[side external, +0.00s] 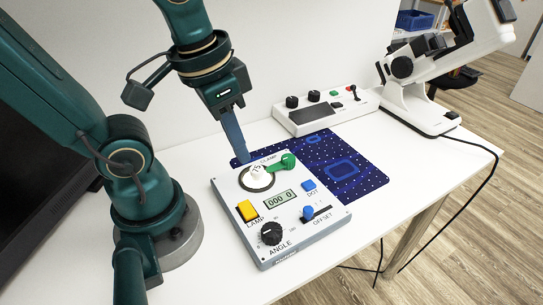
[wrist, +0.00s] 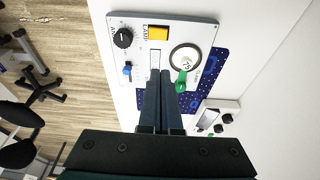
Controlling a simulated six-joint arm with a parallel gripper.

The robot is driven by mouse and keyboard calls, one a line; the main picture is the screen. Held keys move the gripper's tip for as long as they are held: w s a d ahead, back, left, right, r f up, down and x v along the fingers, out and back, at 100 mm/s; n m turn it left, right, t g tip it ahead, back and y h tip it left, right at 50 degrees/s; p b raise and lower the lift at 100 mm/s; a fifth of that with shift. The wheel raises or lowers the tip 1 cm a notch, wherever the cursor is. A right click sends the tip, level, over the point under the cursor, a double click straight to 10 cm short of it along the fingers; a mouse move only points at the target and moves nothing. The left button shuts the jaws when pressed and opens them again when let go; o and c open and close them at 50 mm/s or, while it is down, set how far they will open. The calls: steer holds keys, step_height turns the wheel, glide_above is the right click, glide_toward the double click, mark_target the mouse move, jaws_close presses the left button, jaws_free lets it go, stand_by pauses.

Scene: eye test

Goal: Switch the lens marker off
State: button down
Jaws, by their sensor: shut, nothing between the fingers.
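The lens marker is a pale grey control box (side external: 291,240) on the white table. It carries a yellow LAMP switch (side external: 247,210), a black ANGLE knob (side external: 271,233), a display (side external: 280,200) reading about "000 0", a blue DOT button (side external: 309,185), a blue OFFSET slider (side external: 308,212) and a green CLAMP lever (side external: 288,161). A white piece marked 75 (side external: 257,172) sits in a dark ring beside the lever. My gripper (side external: 241,160) is shut and empty above the box's back edge. In the wrist view, my gripper (wrist: 160,75) covers part of the box; the yellow switch (wrist: 158,34) shows beyond its fingertips.
A dark blue patterned mat (side external: 366,180) lies beside and behind the box.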

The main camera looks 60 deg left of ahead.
steer(key=t, duration=0.1)
steer(key=w+t, duration=0.1)
steer(key=t, duration=0.1)
steer(key=shift+w+r, duration=0.1)
steer(key=shift+r, duration=0.2)
